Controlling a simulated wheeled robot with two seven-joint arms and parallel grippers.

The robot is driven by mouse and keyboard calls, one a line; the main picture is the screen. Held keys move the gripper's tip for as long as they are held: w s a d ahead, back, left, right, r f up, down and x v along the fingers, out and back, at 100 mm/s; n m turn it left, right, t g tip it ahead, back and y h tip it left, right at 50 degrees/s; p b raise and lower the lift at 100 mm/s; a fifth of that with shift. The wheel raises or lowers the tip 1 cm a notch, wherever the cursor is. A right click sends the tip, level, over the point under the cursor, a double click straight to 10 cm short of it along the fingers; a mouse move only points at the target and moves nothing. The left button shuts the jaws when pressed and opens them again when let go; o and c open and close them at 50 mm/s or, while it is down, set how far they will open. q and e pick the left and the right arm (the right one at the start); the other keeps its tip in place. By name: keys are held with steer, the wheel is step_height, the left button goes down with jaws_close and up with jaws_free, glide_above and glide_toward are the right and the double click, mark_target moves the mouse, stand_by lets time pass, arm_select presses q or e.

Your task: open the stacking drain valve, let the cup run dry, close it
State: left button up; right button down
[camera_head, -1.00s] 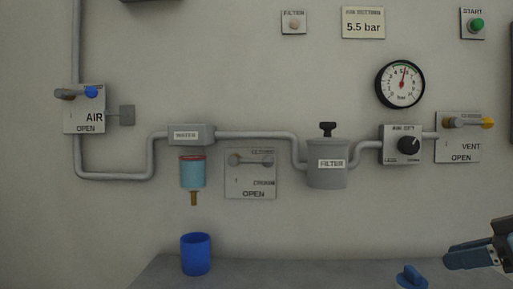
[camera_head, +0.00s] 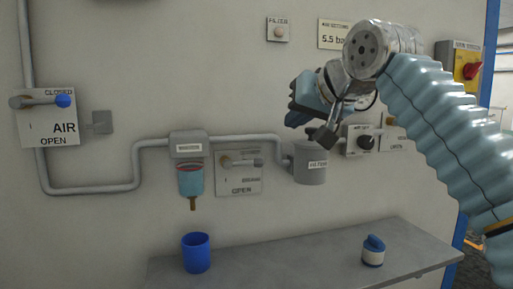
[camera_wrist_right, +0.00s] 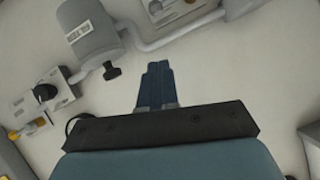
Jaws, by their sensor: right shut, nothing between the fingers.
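The drain valve plate (camera_head: 240,183) is on the wall right of the separator cup, with OPEN printed at its bottom. Its small lever (camera_head: 242,162) lies level along the upper part. The teal cup (camera_head: 190,181) hangs under the grey housing, with a red line near its top and a brass spout (camera_head: 193,204) below. The blue beaker (camera_head: 196,253) stands on the shelf under the spout. My right gripper (camera_head: 303,108) is raised up and right of the valve plate, in front of the wall above the filter. In the right wrist view its fingers (camera_wrist_right: 158,78) are together and empty. My left gripper is out of view.
The filter (camera_head: 311,168) and pressure regulator (camera_head: 363,141) are right of the plate. The AIR valve plate (camera_head: 48,122) is at far left. A blue-and-white object (camera_head: 373,251) stands on the grey shelf (camera_head: 300,262). The wall between my gripper and the drain plate looks clear.

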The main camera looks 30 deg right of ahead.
mark_target(244, 163)
steer(key=shift+f, duration=0.1)
steer(key=s+a+f+b+x, duration=0.1)
steer(key=f+b+x, duration=0.1)
steer(key=x, duration=1.1)
steer(key=shift+s+f, duration=0.1)
steer(key=shift+s, duration=0.05)
